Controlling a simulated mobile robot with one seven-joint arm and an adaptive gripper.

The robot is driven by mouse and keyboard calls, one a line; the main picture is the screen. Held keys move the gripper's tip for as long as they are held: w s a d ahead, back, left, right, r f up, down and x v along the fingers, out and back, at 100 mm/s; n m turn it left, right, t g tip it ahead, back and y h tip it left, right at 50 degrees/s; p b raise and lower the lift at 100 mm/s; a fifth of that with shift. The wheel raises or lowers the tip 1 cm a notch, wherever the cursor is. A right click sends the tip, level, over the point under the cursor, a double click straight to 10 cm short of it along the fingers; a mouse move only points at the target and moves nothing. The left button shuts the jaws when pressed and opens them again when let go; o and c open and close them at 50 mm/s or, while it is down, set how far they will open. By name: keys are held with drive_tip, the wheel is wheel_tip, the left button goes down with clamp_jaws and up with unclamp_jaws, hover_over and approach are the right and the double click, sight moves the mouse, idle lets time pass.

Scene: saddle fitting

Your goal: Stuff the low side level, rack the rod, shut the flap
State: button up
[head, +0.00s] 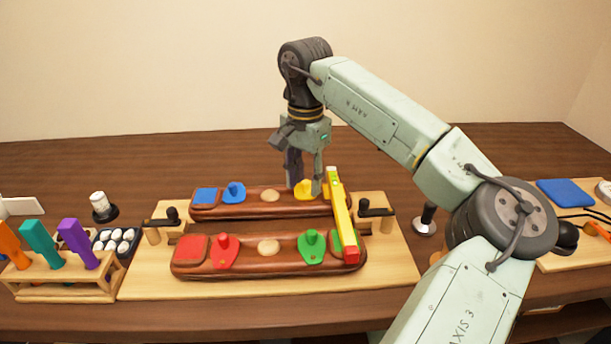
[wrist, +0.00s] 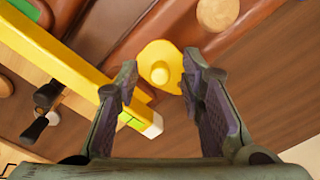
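Two long brown leather panels lie on a pale board; the near one (head: 290,262) carries a red flap (head: 226,252) and a green flap (head: 312,246), the far one (head: 215,211) a blue flap (head: 234,192) and a yellow flap (head: 303,191). The yellow flap with its knob also shows in the wrist view (wrist: 160,72). A yellow bar (head: 341,215), apparently a level, lies across both panels at the right. My gripper (head: 305,183) is open and empty above the yellow flap, its fingers either side of the knob. Orange (head: 10,242), teal (head: 40,244) and purple (head: 77,242) handles stand in a rack (head: 60,291).
A dark tray (head: 127,254) of white balls (head: 116,240) stands beside the rack. Black-handled clamps (head: 168,215) (head: 375,209) flank the panels. A blue pad (head: 565,192) lies far right. The back of the table is clear.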

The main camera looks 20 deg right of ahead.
clamp_jaws()
idle(0.5)
